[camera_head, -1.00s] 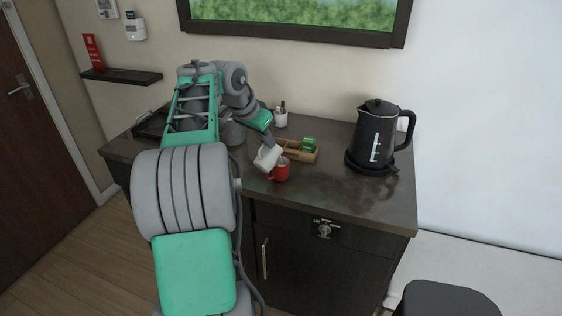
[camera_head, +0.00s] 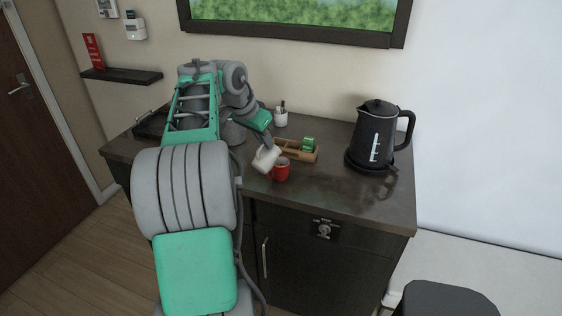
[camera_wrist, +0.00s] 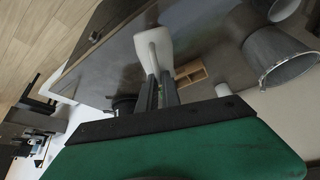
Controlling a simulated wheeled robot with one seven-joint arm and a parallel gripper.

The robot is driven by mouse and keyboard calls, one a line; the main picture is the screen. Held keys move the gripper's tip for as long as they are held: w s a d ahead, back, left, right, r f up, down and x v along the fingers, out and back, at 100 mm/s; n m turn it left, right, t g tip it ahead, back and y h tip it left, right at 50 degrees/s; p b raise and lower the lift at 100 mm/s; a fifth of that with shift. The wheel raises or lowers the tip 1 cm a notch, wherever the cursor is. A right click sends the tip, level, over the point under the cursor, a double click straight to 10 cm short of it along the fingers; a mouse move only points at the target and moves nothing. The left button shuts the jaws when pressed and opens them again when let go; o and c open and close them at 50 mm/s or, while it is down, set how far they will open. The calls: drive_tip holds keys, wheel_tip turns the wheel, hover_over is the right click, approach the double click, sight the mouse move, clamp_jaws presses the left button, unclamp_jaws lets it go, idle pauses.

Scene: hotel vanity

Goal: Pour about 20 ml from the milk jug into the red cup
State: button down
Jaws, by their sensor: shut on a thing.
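The white milk jug (camera_head: 265,160) is held above the dark counter by my gripper (camera_head: 268,146), just left of the red cup. It leans a little toward the cup. The red cup (camera_head: 281,172) stands upright on the counter near its front edge. In the wrist view the jug (camera_wrist: 155,48) shows beyond the fingers of my gripper (camera_wrist: 158,80), which are shut on it. The cup cannot be made out in the wrist view. The liquid inside the jug and cup is not visible.
A wooden caddy (camera_head: 284,155) with green packets (camera_head: 308,144) sits behind the cup. A black kettle (camera_head: 375,135) stands at the right. A white holder (camera_head: 281,119) is at the back. The counter right of the cup is clear.

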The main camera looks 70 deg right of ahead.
drive_tip(key=shift+s+d+y+p, duration=0.1)
drive_tip(key=shift+d+y+p, duration=0.15)
drive_tip(key=shift+y+p, duration=0.4)
idle(0.9)
